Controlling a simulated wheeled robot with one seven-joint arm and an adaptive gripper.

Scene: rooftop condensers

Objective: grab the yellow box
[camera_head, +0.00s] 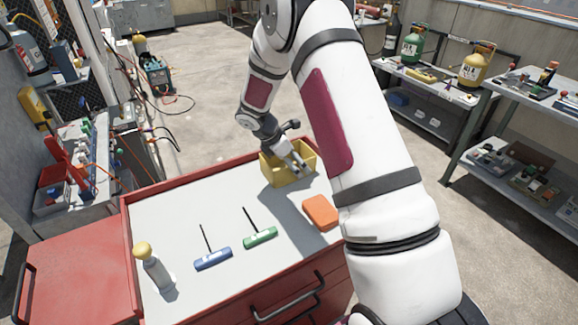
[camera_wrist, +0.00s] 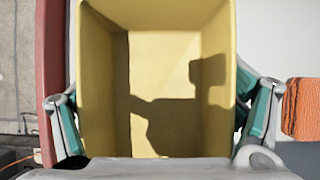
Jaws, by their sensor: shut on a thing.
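The yellow box (camera_head: 274,176) is an open-topped bin at the far end of the red cart's white top, near the red rim. My gripper (camera_head: 297,165) reaches down at it from above. In the wrist view the yellow box (camera_wrist: 165,60) fills the middle, and its inside is empty apart from shadows. The two fingers of my gripper (camera_wrist: 160,130) press on the outside of its left and right walls, so it is shut on the box. I cannot tell whether the box is lifted off the cart top.
On the cart top (camera_head: 180,205) lie an orange block (camera_head: 320,212), a green-handled tool (camera_head: 260,238) and a blue-handled tool (camera_head: 213,259). A yellow-capped bottle (camera_head: 153,268) stands at the front left. Shelves with gas cylinders (camera_head: 475,66) stand at the right.

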